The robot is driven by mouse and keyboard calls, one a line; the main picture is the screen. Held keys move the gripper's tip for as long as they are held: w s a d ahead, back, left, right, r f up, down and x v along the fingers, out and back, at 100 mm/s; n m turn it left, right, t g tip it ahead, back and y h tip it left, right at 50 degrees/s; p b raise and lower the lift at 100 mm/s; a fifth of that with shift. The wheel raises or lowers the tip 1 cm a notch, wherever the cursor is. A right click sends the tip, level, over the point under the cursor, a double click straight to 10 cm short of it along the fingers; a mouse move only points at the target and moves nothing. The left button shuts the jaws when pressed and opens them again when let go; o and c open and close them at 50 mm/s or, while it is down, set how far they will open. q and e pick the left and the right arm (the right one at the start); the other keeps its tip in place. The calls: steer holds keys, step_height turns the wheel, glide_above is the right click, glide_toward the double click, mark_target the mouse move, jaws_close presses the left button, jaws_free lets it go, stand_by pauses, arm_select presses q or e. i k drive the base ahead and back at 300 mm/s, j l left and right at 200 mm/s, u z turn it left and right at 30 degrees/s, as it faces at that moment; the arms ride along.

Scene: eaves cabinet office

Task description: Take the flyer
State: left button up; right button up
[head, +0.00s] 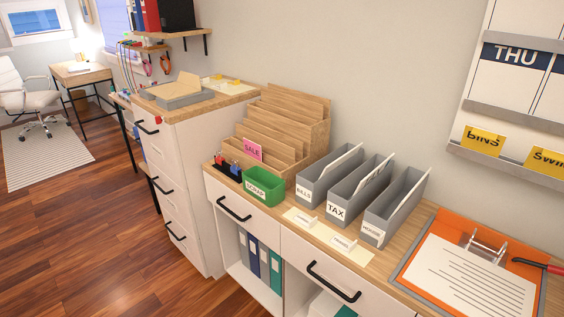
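A small pink flyer (253,149) marked "SALE" stands upright in the front part of the stepped wooden sorter (312,129), on the counter against the wall. Its lower edge is hidden in the sorter. Neither of my grippers shows in the head view.
A green "SCRAP" box (264,186) stands in front of the sorter, with a black holder (229,171) of small items beside it. Grey file boxes (337,204) stand to the right. An orange board (440,254) with a white sheet lies at lower right.

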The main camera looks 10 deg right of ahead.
mark_target(254, 150)
steer(key=i+j+z, duration=0.1)
steer(key=z, duration=0.35)
steer(key=j+z, duration=0.15)
steer(key=z, duration=0.3)
steer(key=i+j+z, duration=0.1)
steer(key=z, duration=0.35)
steer(key=j+z, duration=0.2)
steer(key=j, duration=0.4)
steer(key=j+z, duration=0.2)
steer(key=j, duration=0.45)
steer(key=j+z, duration=0.2)
steer(key=j, duration=0.4)
steer(key=k+j+z, duration=0.2)
steer(key=j, duration=0.4)
